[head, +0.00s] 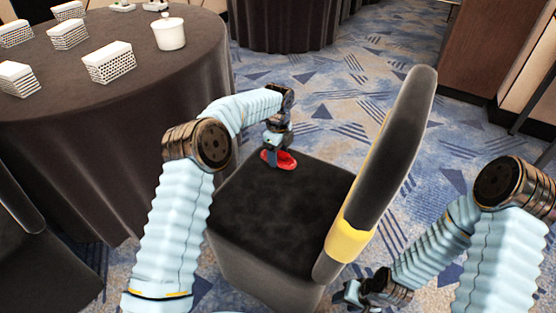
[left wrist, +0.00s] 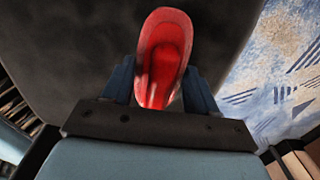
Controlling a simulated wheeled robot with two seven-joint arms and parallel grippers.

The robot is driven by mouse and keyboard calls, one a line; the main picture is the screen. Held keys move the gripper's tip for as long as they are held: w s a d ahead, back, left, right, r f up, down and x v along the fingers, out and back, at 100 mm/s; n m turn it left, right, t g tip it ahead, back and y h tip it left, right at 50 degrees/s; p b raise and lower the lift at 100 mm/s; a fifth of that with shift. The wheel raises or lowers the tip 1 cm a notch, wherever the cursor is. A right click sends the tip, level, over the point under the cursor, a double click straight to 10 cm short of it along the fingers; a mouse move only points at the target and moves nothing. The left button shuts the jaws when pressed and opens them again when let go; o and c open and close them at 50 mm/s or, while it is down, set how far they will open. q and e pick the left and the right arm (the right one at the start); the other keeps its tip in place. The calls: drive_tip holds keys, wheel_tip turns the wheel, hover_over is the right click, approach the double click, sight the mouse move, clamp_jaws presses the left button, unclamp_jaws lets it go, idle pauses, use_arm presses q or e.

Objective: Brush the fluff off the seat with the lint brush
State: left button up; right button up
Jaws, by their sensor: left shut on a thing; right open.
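A dark chair seat (head: 270,215) fills the middle of the head view, its upright back (head: 392,150) on the right with a yellow band low on it. My left gripper (head: 274,158) is over the seat's far left edge, shut on a red lint brush (head: 284,160). In the left wrist view the brush (left wrist: 163,58) sticks out between the fingers, over the dark seat (left wrist: 80,50). Whether it touches the seat cannot be told. No fluff can be made out on the seat. My right gripper (head: 358,292) is low, right of the chair back, open and empty.
A round table (head: 140,95) with a dark cloth stands close at the left, bearing white patterned boxes (head: 109,62) and a white pot (head: 170,33). Another dark chair (head: 45,250) is at the lower left. Patterned carpet (head: 330,95) lies open behind the chair.

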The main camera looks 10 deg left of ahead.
use_arm(q)
drive_tip(key=shift+r, duration=0.45)
drive_tip(key=shift+r, duration=1.5)
